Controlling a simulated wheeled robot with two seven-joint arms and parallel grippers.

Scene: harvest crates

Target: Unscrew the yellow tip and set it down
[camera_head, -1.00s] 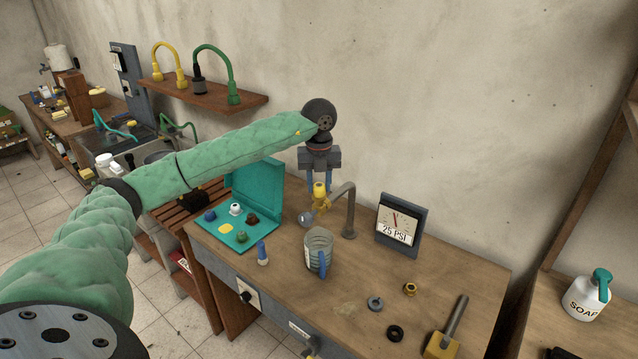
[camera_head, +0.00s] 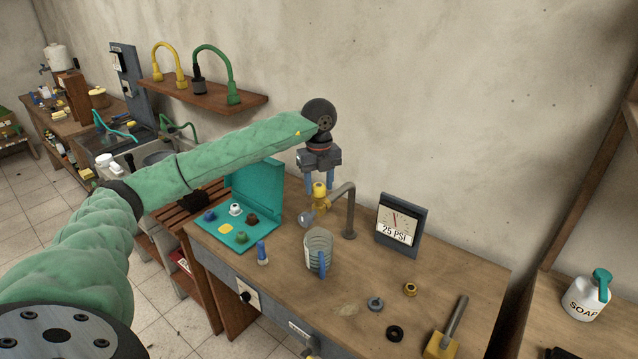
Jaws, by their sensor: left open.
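My right gripper is not in view.
An open teal case (camera_head: 265,237) with several coloured tips lies to the left. A pressure gauge (camera_head: 399,222) reads 25 PSI. Loose rings and a yellow-headed tool (camera_head: 443,343) lie at the right front.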

